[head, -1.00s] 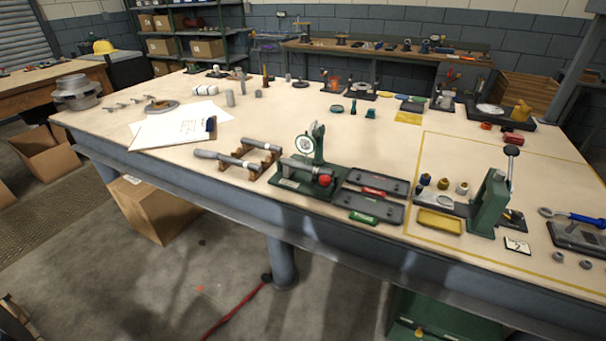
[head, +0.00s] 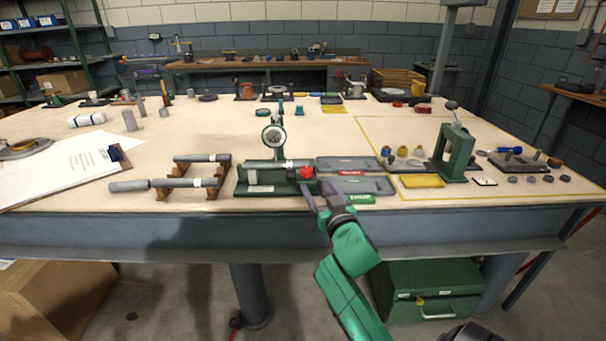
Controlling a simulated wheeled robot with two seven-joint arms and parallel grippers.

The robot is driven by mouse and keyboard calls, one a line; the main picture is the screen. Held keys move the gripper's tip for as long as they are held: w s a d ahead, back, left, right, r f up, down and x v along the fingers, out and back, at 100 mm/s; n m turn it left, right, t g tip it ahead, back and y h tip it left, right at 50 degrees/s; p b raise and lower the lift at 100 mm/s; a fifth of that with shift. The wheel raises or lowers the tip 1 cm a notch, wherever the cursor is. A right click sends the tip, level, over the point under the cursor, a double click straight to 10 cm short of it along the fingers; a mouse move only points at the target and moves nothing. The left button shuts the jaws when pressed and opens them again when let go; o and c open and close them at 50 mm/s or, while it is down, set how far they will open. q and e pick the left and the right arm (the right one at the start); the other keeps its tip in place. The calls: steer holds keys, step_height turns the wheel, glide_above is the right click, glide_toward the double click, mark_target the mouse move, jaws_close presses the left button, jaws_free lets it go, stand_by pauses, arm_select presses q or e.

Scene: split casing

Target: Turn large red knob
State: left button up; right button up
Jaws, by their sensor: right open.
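The large red knob (head: 306,172) sits at the right end of a green fixture (head: 260,187) near the table's front edge. A grey cylinder lies along the fixture, and a round dial gauge (head: 273,135) stands above it. My left gripper is out of view.
Grey trays with red and green labels (head: 354,186) lie right of the fixture. Grey cylinders on a wooden rack (head: 180,190) lie left. A green press (head: 455,152) stands to the right. A green cabinet (head: 428,292) is below the table.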

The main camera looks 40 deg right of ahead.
mark_target(308, 173)
steer(key=x, duration=0.9)
steer(key=shift+w+a, duration=0.1)
jaws_close()
